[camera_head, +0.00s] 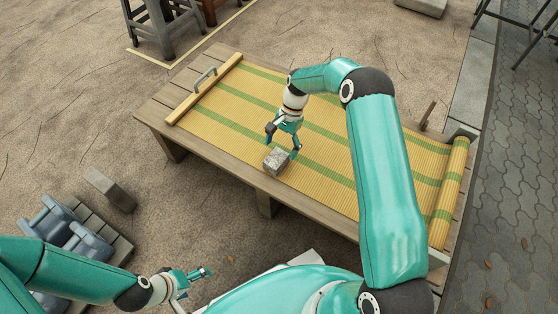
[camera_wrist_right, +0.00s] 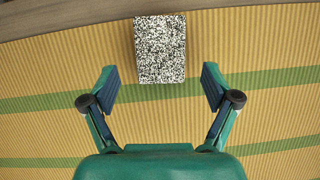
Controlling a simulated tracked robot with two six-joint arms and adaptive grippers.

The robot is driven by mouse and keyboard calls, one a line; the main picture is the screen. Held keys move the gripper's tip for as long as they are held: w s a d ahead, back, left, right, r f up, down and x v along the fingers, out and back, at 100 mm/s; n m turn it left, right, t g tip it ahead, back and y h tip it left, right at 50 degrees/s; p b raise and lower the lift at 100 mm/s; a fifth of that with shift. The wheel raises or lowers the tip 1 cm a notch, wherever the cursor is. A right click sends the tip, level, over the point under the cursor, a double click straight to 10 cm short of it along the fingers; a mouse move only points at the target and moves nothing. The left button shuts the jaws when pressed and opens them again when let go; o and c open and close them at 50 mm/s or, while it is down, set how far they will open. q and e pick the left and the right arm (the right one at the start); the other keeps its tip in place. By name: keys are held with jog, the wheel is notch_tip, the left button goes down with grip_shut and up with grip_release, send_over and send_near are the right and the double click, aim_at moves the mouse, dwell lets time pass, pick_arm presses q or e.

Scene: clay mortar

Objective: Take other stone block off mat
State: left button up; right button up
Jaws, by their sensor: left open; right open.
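A grey speckled stone block (camera_head: 277,161) lies on the yellow and green striped mat (camera_head: 325,138) near its front edge. My right gripper (camera_head: 283,141) is just above and behind the block, pointing down, with its fingers apart. In the right wrist view the block (camera_wrist_right: 160,48) sits ahead of the open fingers (camera_wrist_right: 158,88), centred between them, and the mat (camera_wrist_right: 50,75) lies beneath. My left gripper (camera_head: 197,283) is open and empty at the lower left, away from the table and low over the ground.
The mat lies on a wooden table (camera_head: 152,112), with a wooden bar (camera_head: 205,88) at its left end and a rolled part (camera_head: 450,195) at its right. Another block (camera_head: 110,189) and blue-grey containers (camera_head: 70,232) stand at left.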

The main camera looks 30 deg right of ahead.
aim_at(277, 156)
jog(key=x, duration=0.1)
jog(key=b+x, duration=0.1)
jog(key=x, duration=0.1)
jog(key=b+x, duration=0.1)
jog(key=x, duration=0.1)
jog(key=shift+a, duration=0.3)
jog(key=c, duration=1.6)
